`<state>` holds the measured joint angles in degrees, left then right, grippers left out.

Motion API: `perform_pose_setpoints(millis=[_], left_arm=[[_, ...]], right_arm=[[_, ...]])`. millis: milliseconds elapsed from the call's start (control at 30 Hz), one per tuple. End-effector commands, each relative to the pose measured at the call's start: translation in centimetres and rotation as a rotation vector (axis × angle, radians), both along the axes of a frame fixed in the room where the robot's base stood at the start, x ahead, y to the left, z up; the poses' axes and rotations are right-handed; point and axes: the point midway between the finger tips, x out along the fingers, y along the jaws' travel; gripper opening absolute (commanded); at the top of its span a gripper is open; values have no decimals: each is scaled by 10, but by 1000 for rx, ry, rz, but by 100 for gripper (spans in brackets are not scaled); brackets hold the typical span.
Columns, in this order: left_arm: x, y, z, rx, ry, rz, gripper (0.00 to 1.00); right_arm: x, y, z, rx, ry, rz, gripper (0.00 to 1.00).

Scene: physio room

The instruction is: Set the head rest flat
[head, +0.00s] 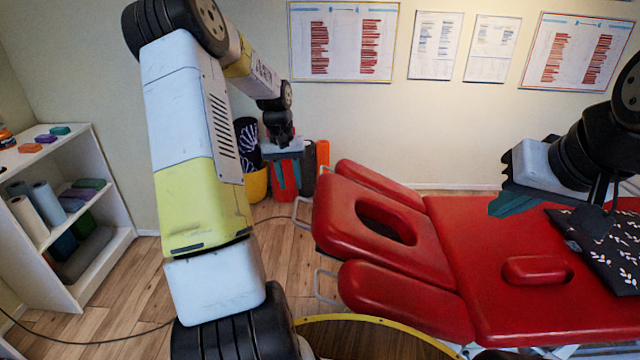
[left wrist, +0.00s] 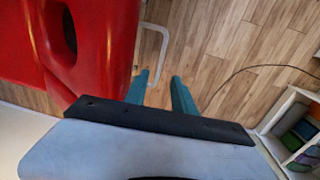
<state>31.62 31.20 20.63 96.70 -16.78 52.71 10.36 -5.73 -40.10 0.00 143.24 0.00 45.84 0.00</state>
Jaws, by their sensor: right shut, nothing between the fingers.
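The red head rest (head: 340,205), with an oval face hole, is at the left end of the red treatment table (head: 440,225). It looks tilted, its free end a little higher than the table top; the exact angle is hard to judge. A pale metal bar (head: 300,212) sticks out from its end; a bar (left wrist: 158,45) also shows in the left wrist view. My left gripper (head: 285,168) is open and empty, beyond the head rest's far left corner. Its fingers (left wrist: 160,77) point toward the bar, apart from it. My right gripper (head: 505,203) is shut and empty above the table.
Padded side boards flank the head rest, the near one (head: 400,298) and the far one. A patterned dark cloth (head: 600,245) lies on the table. A white shelf (head: 100,185) stands left. Rolls and a yellow bin (head: 256,182) stand by the wall. A yellow-rimmed round surface (head: 375,322) is in front.

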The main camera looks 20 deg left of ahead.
Motion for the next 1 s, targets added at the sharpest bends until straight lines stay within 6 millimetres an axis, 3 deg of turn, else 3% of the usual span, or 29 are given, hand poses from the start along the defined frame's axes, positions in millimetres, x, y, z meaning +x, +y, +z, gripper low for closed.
perform_pose_setpoints(millis=[400, 600, 833, 1000], left_arm=[[1, -7, -60, 0, 2, -2, 31], [2, -8, -73, 0, 0, 0, 31], [2, -8, -73, 0, -1, -1, 31], [2, -8, -73, 0, -1, -1, 0]], right_arm=[[0, 0, 0, 0, 0, 0, 0], [0, 0, 0, 0, 0, 0, 0], [0, 0, 0, 0, 0, 0, 0], [0, 0, 0, 0, 0, 0, 0]])
